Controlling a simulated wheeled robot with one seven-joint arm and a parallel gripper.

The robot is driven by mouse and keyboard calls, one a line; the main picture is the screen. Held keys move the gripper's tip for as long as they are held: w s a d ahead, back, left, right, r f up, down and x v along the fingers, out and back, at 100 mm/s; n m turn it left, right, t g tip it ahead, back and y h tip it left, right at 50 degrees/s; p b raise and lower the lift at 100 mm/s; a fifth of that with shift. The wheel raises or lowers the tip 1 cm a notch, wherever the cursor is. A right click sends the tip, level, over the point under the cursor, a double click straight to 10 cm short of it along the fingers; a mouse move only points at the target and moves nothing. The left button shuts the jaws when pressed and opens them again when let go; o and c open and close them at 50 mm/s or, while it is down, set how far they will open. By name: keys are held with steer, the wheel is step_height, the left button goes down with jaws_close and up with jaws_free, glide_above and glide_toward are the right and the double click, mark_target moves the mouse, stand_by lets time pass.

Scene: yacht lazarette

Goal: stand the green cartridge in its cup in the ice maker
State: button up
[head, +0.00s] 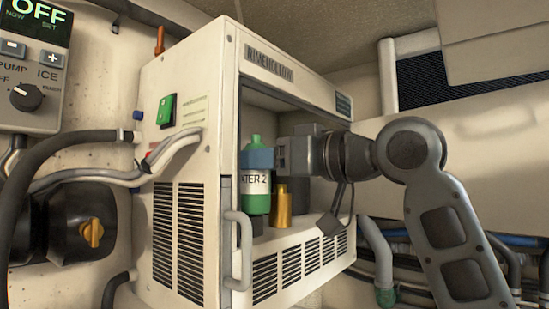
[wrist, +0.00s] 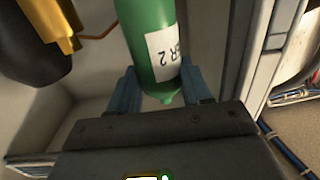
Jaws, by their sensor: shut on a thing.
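The green cartridge (head: 257,203) stands about upright inside the open front of the ice maker (head: 190,140), with a white label reading "ATER 2". It also shows in the wrist view (wrist: 145,30), its narrow nozzle end toward my gripper. My gripper (head: 258,158) is shut on the cartridge near its upper end, with blue fingers on both sides in the wrist view (wrist: 160,88). A dark form (head: 259,226) shows low behind the cartridge's bottom. I cannot tell if it is the cup or whether the cartridge touches it.
A gold cylinder (head: 281,206) stands close right of the cartridge. The cabinet's front frame and a grey handle (head: 237,250) border the opening at left. Hoses (head: 70,150) and a control panel (head: 35,60) are outside, left.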

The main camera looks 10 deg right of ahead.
mark_target(268, 185)
steer(key=shift+p+x, duration=0.3)
steer(key=shift+x, duration=1.1)
steer(key=shift+f+b, duration=0.85)
steer(key=shift+f, duration=0.9)
stand_by(1.5)
steer(key=o, duration=1.1)
steer(key=b+v, duration=0.1)
steer(key=v, duration=0.5)
steer(key=shift+s+d+f+b, duration=0.1)
steer(key=shift+d+b, duration=0.1)
steer(key=shift+b, duration=0.15)
steer(key=shift+s+d, duration=0.45)
steer(key=shift+s, duration=0.05)
steer(key=shift+s+v, duration=0.2)
steer(key=shift+v, duration=5.75)
